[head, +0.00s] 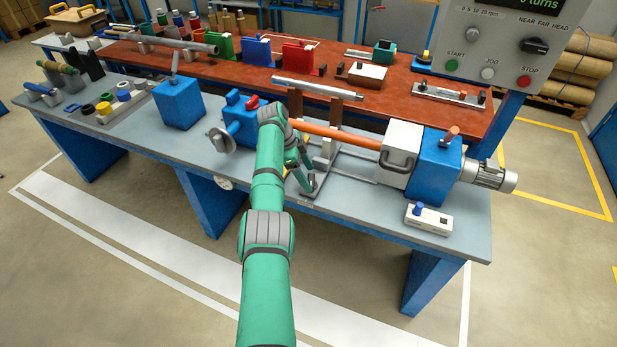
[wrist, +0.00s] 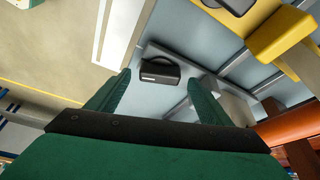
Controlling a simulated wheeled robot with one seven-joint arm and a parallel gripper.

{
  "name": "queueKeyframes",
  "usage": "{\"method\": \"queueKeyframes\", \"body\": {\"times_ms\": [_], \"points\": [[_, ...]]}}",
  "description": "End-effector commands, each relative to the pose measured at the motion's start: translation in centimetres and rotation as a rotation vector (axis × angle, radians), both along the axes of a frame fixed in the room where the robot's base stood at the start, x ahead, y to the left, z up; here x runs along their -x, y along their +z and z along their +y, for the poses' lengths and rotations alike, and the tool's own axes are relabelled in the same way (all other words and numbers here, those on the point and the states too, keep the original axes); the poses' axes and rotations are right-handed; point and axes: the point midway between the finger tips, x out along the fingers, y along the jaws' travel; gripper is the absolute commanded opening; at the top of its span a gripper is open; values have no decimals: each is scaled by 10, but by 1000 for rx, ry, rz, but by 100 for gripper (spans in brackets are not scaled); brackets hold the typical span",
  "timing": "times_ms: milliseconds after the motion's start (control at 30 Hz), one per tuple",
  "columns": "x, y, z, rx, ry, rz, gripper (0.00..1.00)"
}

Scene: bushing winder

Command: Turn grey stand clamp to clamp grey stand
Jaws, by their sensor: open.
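My gripper (wrist: 160,82) is open in the wrist view, with its two dark green fingers on either side of a small black block with a pale label (wrist: 160,72). The block sits on a grey surface beyond the fingertips and looks apart from both fingers. It may be the grey stand clamp; I cannot tell for sure. In the head view my gripper (head: 303,170) is low over the bench, just left of a grey stand (head: 325,155) under the orange-brown bar (head: 340,135). My arm hides part of this area, and no clamp shows clearly there.
A yellow part (wrist: 282,33) and the bar (wrist: 295,128) lie at the right in the wrist view. In the head view, a blue unit (head: 240,118) stands left of my arm and a blue gearbox (head: 433,162) right. The grey bench's front edge is close to my gripper.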

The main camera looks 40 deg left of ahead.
Motion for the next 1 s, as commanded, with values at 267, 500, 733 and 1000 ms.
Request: {"method": "queueKeyframes", "body": {"times_ms": [267,500,733,1000], "points": [[11,50,17,-3,-1,-2,73],[17,77,27,-1,0,-2,73],[19,83,29,-1,-1,0,73],[19,83,28,0,-1,0,73]]}}
